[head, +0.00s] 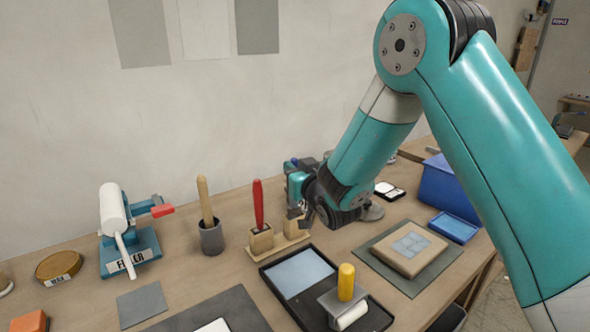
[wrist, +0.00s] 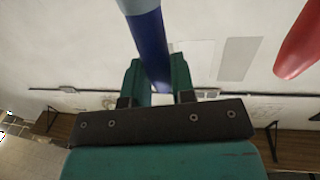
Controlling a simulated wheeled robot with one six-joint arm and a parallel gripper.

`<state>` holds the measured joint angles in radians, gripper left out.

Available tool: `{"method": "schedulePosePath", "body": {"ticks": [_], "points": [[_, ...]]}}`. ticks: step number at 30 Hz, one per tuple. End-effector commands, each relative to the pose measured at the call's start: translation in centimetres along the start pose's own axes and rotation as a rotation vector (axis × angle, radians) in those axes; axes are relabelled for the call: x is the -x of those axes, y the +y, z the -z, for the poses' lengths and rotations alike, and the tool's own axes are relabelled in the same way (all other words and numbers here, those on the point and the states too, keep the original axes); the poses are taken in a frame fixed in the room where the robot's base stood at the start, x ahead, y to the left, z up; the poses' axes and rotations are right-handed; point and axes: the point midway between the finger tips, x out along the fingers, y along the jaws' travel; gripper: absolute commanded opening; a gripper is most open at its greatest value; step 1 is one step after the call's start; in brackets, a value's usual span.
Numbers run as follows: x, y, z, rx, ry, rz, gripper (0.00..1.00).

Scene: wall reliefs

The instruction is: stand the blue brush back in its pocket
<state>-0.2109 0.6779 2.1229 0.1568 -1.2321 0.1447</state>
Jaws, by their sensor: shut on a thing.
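The blue brush's handle (wrist: 150,45) shows in the wrist view, dark blue with a paler end at the top edge. My gripper (wrist: 156,75) is shut on it, with one green finger on each side. In the head view my gripper (head: 303,200) is at the wooden brush holder (head: 282,245), just right of the red brush (head: 258,205). The red brush stands upright in the holder's left block. The right block (head: 294,223) is partly covered by my gripper. The blue brush's lower end is hidden, so I cannot tell whether it is inside the pocket.
A grey cup (head: 211,238) with a wooden-handled tool stands left of the holder. A black tray (head: 270,275) with a yellow-handled roller (head: 346,283) lies in front. A relief block (head: 408,247) and a blue bin (head: 447,190) are to the right. The red handle (wrist: 302,38) is close in the wrist view.

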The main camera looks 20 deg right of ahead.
Motion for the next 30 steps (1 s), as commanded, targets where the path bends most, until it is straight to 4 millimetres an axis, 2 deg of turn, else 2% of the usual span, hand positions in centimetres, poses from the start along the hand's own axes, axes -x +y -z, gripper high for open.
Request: {"method": "schedulePosePath", "body": {"ticks": [30], "points": [[0.0,0.0,-2.6,0.0,0.001,0.0,0.0]]}}
